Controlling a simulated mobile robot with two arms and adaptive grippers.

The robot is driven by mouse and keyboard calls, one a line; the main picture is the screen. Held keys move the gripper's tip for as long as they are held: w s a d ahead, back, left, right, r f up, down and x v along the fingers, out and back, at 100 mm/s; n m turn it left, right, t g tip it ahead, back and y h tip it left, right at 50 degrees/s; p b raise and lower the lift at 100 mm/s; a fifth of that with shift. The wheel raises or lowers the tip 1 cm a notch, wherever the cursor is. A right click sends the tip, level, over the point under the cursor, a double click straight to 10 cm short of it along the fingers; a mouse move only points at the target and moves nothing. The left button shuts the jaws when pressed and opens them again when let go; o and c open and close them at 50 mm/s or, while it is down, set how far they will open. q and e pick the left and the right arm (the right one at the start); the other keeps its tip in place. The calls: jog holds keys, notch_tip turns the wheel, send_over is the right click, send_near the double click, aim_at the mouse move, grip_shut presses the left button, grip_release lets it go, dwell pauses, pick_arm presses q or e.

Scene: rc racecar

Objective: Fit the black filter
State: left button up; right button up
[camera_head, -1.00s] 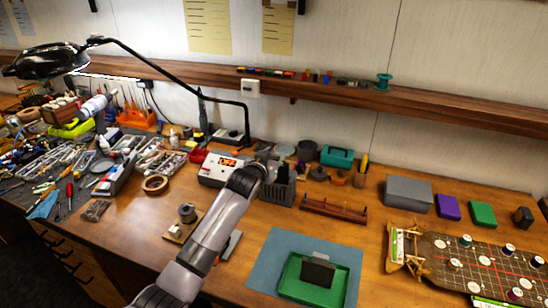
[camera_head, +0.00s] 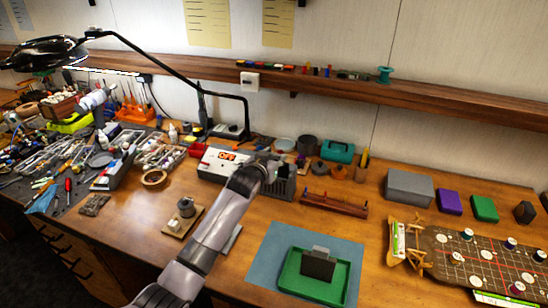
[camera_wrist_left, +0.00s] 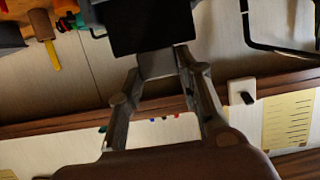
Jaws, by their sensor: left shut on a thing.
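My left gripper (camera_wrist_left: 160,66) is shut on the grey tab of a black filter (camera_wrist_left: 150,27) in the left wrist view. In the head view my left gripper (camera_head: 271,164) is beside a dark grey slotted box (camera_head: 284,188), partly covering it. The held filter cannot be made out clearly there, so I cannot tell whether it touches the box. A similar dark filter (camera_head: 318,267) with a grey tab stands in a green tray (camera_head: 338,289) at the front. My right gripper is not in view.
A white device (camera_head: 210,163) with a red display stands left of the gripper. A brown wooden rack (camera_head: 333,205) is to the right. A blue mat (camera_head: 261,262) lies under the tray. A lamp (camera_head: 40,54) overhangs the cluttered left side.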

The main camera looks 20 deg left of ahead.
pick_arm(q)
jog(key=shift+f+b, duration=1.1)
jog(key=shift+f, duration=0.85)
jog(key=o, duration=0.9)
jog(key=v, duration=1.2)
jog(key=shift+d, duration=0.1)
